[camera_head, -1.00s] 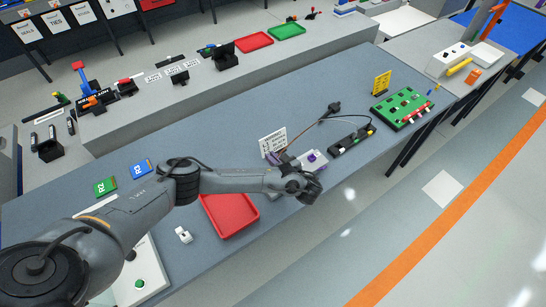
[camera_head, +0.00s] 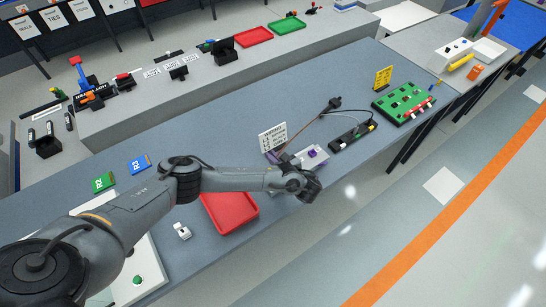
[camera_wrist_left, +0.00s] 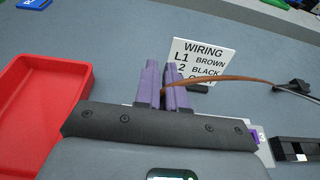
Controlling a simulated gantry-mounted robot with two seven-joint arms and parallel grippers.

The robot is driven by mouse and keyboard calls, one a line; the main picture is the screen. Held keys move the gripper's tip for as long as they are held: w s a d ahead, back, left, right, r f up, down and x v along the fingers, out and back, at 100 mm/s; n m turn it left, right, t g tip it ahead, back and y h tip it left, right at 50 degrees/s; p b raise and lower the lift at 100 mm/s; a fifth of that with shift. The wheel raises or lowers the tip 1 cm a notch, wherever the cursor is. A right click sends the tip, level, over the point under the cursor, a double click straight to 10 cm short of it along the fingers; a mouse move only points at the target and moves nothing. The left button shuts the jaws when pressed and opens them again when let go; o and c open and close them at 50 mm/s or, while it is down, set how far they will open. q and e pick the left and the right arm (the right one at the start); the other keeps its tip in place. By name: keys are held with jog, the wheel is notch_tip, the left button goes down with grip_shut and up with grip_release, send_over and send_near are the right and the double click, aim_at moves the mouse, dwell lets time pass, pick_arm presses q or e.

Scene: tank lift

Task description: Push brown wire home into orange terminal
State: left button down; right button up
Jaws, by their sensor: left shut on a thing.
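My left gripper (camera_head: 272,157) reaches over the bench from the left. In the left wrist view its two purple fingers (camera_wrist_left: 163,85) are close together, shut on the brown wire (camera_wrist_left: 225,79). The wire runs right from the fingers to a dark cable fitting (camera_wrist_left: 292,86). It also shows in the head view as a thin brown line (camera_head: 306,127). A white block with purple parts (camera_head: 312,155) sits beside the hand and is partly hidden by it. I cannot make out an orange terminal, nor the wire's tip. My right gripper is not in view.
A white wiring sign (camera_head: 273,137) stands just behind the fingers. A red tray (camera_head: 247,226) lies left of the hand. A black strip (camera_head: 352,137) and a green board (camera_head: 404,103) lie to the right. The bench's front edge is close to the hand.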

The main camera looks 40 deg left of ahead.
pick_arm(q)
jog(key=shift+p, duration=0.55)
dwell(1.3)
jog(key=shift+f+b, duration=1.05)
jog(key=shift+f, duration=0.35)
jog(key=c, duration=1.1)
grip_release()
jog(key=shift+c, duration=0.2)
jog(key=shift+d, duration=0.1)
jog(key=v, duration=0.4)
jog(key=shift+s+d+r, duration=0.1)
jog(key=shift+d, duration=0.15)
jog(key=p+v, duration=0.4)
jog(key=shift+d+r, duration=0.15)
jog(key=shift+r, duration=0.25)
jog(key=shift+s+d+p, duration=0.2)
jog(key=shift+d+p, duration=0.3)
jog(key=shift+d, duration=0.3)
